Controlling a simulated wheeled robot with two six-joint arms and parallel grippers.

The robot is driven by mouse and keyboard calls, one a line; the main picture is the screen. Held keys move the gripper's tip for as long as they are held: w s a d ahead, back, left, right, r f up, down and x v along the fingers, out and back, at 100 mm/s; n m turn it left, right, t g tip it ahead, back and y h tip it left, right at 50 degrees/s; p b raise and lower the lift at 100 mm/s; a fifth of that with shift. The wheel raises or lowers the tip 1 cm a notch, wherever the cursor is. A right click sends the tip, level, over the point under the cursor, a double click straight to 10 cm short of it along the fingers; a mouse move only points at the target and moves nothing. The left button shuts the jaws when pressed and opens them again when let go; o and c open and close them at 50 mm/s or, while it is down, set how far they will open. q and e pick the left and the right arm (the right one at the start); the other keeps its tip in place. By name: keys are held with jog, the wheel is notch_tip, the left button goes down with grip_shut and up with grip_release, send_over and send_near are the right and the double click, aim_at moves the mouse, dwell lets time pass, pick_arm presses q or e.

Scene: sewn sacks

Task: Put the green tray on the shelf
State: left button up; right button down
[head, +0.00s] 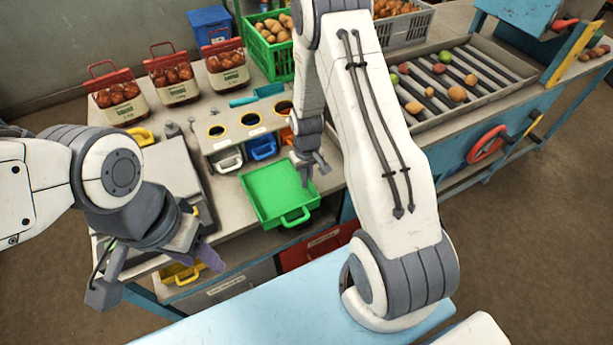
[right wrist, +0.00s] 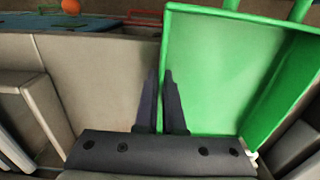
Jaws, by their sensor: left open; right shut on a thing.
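The green tray (head: 280,195), with a loop handle at its near side, lies flat at the front edge of the bench in the head view. It fills the right part of the right wrist view (right wrist: 230,75). My right gripper (head: 314,172) is shut on its wall, at the tray's right side in the head view. In the right wrist view, the fingers (right wrist: 160,85) straddle the tray's edge. My left gripper (head: 157,276) is open and empty, left of the tray in front of the bench. No shelf is clearly identifiable; a lower level under the bench is partly hidden.
A holder (head: 245,125) with three round holes stands behind the tray, with white (head: 229,160) and blue (head: 263,148) handled bins below. Labelled grey (head: 235,286) and red (head: 318,246) boxes sit under the bench. A green crate (head: 268,60) and red-handled sacks (head: 118,100) stand behind.

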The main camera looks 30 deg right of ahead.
jog(key=shift+f, duration=0.2)
jog(key=c, duration=1)
grip_release()
